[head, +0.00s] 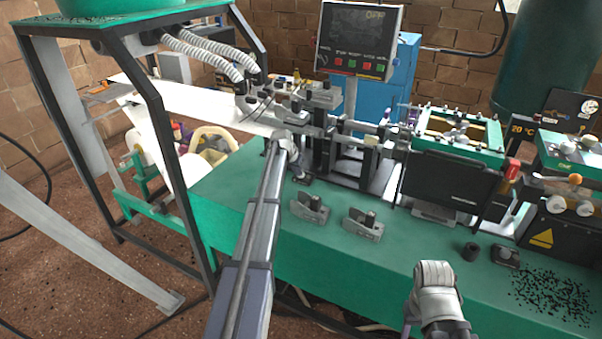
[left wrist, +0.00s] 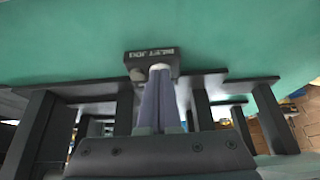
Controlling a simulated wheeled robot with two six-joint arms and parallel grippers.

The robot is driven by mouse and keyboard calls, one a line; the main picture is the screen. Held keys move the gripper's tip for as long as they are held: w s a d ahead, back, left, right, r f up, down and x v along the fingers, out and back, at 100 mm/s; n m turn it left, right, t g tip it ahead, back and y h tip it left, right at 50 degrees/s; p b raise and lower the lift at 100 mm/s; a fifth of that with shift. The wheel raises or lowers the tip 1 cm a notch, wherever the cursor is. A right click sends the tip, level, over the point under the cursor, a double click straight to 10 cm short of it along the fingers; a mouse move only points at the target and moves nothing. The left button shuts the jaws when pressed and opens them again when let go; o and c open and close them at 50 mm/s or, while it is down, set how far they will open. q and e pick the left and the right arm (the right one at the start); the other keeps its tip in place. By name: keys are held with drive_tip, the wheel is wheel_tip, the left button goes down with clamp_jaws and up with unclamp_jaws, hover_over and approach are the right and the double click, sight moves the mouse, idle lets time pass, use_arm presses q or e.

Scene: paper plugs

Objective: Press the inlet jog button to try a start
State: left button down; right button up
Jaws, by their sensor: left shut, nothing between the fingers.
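The inlet jog box (left wrist: 150,56), a small dark block with white lettering, sits on the green bench top in the left wrist view. A small grey rounded part (left wrist: 137,74) shows at its lower left edge; I cannot tell whether this is the button. My left gripper (left wrist: 160,68) is shut and empty. Its fingertips overlap the near side of the box in the picture; whether they touch it is unclear. In the head view my left gripper (head: 296,178) is small and points down by the machine's inlet side.
Dark machine frames stand close around my left gripper. Two grey clamp blocks (head: 310,208) (head: 362,223) lie on the green bench (head: 260,205) to its right. A control screen (head: 359,38) stands behind. Black granules (head: 550,296) lie at the right end.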

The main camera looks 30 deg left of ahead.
use_arm(q)
drive_tip(key=shift+r+p, duration=1)
wheel_tip(320, 180, up, 3)
drive_tip(key=p, duration=0.3)
idle(0.4)
